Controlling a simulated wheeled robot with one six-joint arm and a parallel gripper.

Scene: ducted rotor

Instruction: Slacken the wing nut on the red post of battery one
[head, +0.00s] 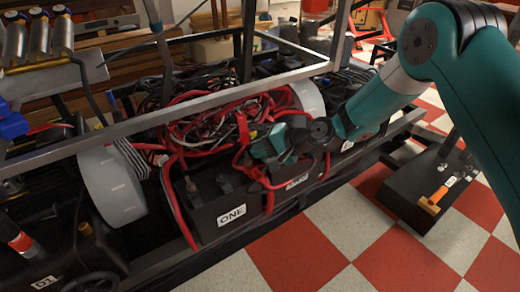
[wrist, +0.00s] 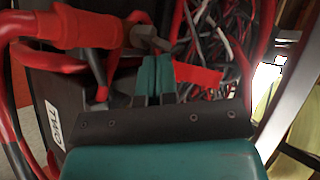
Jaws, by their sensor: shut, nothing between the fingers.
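Battery one (head: 222,190) is a black box with a white ONE label, at the lower middle of the head view. My gripper (head: 259,148) is at the top right of it, above the neighbouring battery's side, among red cables. In the wrist view my gripper (wrist: 154,64) is shut and empty. Its teal fingertips are close to a grey metal piece (wrist: 148,38) at the end of a thick red sleeve (wrist: 60,34); I cannot tell whether they touch. I cannot clearly make out a wing nut or the red post of battery one.
A second battery's white label (wrist: 54,125), apparently TWO, shows in the wrist view. A tangle of red and black cables (head: 205,125) lies behind the batteries. A grey frame rail (head: 150,122) crosses above. A black box with an orange-handled tool (head: 436,197) stands at right.

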